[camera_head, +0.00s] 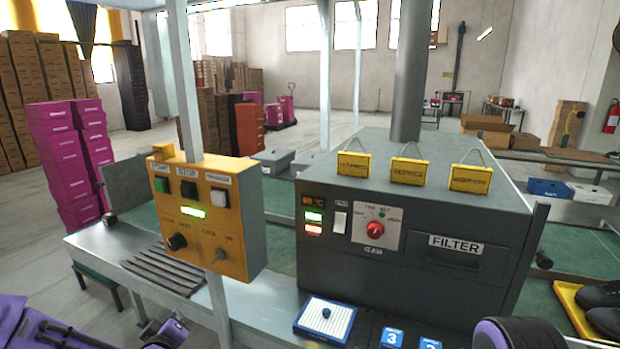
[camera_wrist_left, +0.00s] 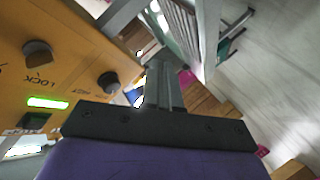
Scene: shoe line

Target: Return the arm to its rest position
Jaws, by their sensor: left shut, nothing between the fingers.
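My left arm comes in at the lower left of the head view, with its purple and black links along the bottom edge. My left gripper (camera_head: 172,328) is low in that view, in front of the metal table and left of the panel's post. In the left wrist view the left gripper (camera_wrist_left: 160,75) has its grey fingers together, with nothing between them. The yellow control box (camera_wrist_left: 75,55) fills the left of that view, close beside the fingers. A purple and black part of my right arm shows at the lower right of the head view; the right gripper is out of view.
The yellow control box (camera_head: 215,215) hangs on a post above the metal table. A dark grey machine (camera_head: 420,240) with a FILTER drawer stands right of it. A blue-framed tray (camera_head: 325,320) and a yellow tray (camera_head: 565,300) with black shoes are near the front. Pink boxes (camera_head: 70,165) stack at left.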

